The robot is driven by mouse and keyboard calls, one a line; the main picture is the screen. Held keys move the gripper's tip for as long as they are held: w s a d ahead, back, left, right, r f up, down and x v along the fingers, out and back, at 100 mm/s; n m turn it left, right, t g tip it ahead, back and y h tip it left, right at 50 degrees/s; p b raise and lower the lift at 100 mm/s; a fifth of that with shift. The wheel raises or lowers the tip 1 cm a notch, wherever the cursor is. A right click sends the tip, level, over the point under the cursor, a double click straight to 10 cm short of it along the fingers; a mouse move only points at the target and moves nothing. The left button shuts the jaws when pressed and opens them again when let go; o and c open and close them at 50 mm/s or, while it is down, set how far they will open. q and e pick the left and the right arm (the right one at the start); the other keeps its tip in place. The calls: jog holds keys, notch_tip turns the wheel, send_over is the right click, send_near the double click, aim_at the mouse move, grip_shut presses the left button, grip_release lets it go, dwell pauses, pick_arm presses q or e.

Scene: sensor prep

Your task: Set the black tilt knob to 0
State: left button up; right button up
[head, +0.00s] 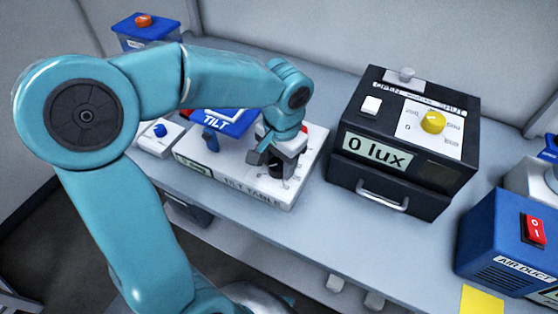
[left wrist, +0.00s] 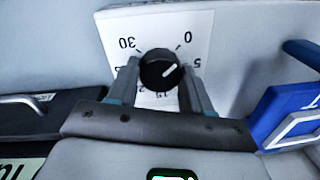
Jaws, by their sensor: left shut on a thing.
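The black tilt knob (left wrist: 160,68) sits on a white dial card (left wrist: 205,25) with printed numbers. In the left wrist view its white pointer line slants to the upper right, between the 0 and the 5. My left gripper (left wrist: 161,84) is shut on the knob, with one finger on each side. In the head view my left gripper (head: 272,160) reaches down onto the white tilt table base (head: 240,190) and hides most of the knob. The blue plate marked TILT (head: 228,122) is beside it. My right gripper is not in view.
A black box reading 0 lux (head: 340,170) with a yellow knob (head: 433,122) stands right of the tilt table. A blue air duct unit (head: 505,245) is at the far right. A small white box with a blue knob (head: 158,138) is at the left.

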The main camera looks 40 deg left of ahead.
pick_arm(q)
jog(key=shift+w+r+n, duration=0.1)
jog(key=shift+r+n, duration=0.05)
jog(key=shift+n, duration=0.25)
jog(key=o, duration=1)
jog(key=shift+o, duration=0.2)
notch_tip(320, 180, up, 16)
jog(key=d+p, duration=0.1)
jog(key=p, duration=0.1)
jog(key=shift+r, duration=0.1)
